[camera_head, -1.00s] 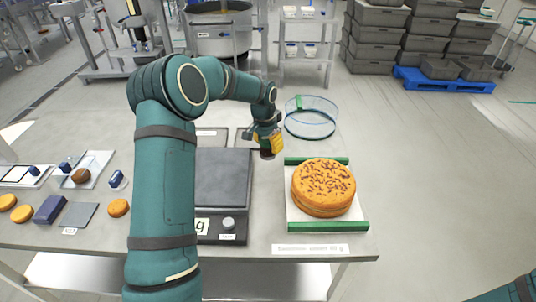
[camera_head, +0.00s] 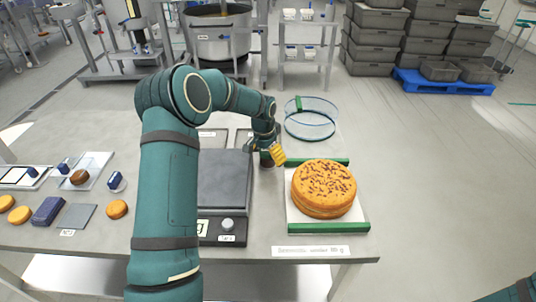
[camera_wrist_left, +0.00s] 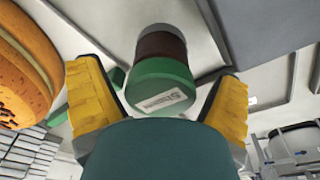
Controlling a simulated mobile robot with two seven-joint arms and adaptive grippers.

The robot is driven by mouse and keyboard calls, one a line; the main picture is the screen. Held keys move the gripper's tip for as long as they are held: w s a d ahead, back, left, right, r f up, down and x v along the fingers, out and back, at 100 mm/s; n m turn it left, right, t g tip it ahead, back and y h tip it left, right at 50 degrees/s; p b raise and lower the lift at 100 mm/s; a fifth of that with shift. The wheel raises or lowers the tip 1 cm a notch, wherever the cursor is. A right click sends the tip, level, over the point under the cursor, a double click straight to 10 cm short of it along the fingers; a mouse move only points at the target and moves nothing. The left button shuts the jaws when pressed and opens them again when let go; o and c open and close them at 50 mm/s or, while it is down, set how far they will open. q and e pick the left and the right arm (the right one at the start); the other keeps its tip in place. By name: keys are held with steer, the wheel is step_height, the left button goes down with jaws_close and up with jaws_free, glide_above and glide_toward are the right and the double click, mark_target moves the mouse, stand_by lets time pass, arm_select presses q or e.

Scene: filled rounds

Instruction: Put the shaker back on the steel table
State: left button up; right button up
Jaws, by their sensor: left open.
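The shaker (camera_wrist_left: 160,75), dark brown with a green labelled part, lies between the spread yellow fingers of my left gripper (camera_wrist_left: 158,100) in the left wrist view. Gaps show between it and both fingers. In the head view the shaker (camera_head: 266,160) is a small dark shape on the steel table (camera_head: 262,215), between the scale and the cake, partly hidden by my left gripper (camera_head: 272,153). It looks upright and at the tabletop. My left gripper is open. The fingers of my right gripper are not in view.
A round cake (camera_head: 323,187) sits on a white board with green bars right of the gripper. The scale (camera_head: 223,180) is to the left. A clear ring (camera_head: 310,120) stands behind. Bare tabletop lies in front of the shaker.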

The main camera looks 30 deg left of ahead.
arm_select(q)
steer(key=shift+r, duration=0.3)
step_height(320, 180, up, 12)
steer(key=s+p, duration=0.1)
steer(key=p, duration=0.1)
steer(key=shift+s+a+f, duration=0.2)
steer(key=shift+s+a, duration=0.05)
steer(key=shift+s, duration=0.05)
